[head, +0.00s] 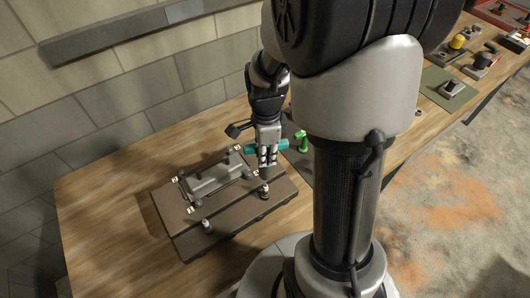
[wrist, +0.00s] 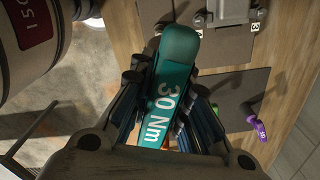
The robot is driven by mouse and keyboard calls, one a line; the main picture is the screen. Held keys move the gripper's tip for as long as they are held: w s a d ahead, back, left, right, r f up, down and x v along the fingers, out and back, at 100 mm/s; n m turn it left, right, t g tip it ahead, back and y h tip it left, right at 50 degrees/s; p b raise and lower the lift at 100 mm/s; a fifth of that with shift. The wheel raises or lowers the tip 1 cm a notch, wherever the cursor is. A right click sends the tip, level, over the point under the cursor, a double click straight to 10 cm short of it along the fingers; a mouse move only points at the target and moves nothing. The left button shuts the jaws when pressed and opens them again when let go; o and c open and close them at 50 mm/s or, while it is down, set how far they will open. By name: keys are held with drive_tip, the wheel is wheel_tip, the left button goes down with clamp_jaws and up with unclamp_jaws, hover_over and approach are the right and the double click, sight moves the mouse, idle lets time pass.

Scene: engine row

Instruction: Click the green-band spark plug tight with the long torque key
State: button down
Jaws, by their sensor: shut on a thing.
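My gripper (head: 267,155) is shut on a teal torque key (head: 252,146). In the wrist view its handle (wrist: 178,65) lies between the fingers and reads "30 Nm". The plug's band colour is too small to make out. Another plug (head: 207,226) with a pale top stands upright at the base's front.
A grey cover (head: 215,178) with several small white tags sits on the base. Behind my gripper, a green-handled tool (head: 302,141) stands by a dark mat; the wrist view also shows a purple-handled one (wrist: 262,131). The wooden bench's left end (head: 100,215) is clear.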

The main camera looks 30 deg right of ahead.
sight(265, 184)
drive_tip(key=shift+a+f, duration=0.1)
drive_tip(key=shift+f+b, duration=5)
drive_tip(key=shift+f, duration=1.1)
drive_tip(key=shift+f, duration=0.25)
drive_tip(key=shift+s, duration=0.2)
drive_tip(key=shift+w, duration=0.2)
drive_tip(key=m, duration=0.3)
drive_tip(key=shift+r+p, duration=4.35)
drive_tip(key=shift+r, duration=1.45)
drive_tip(key=shift+f, duration=0.1)
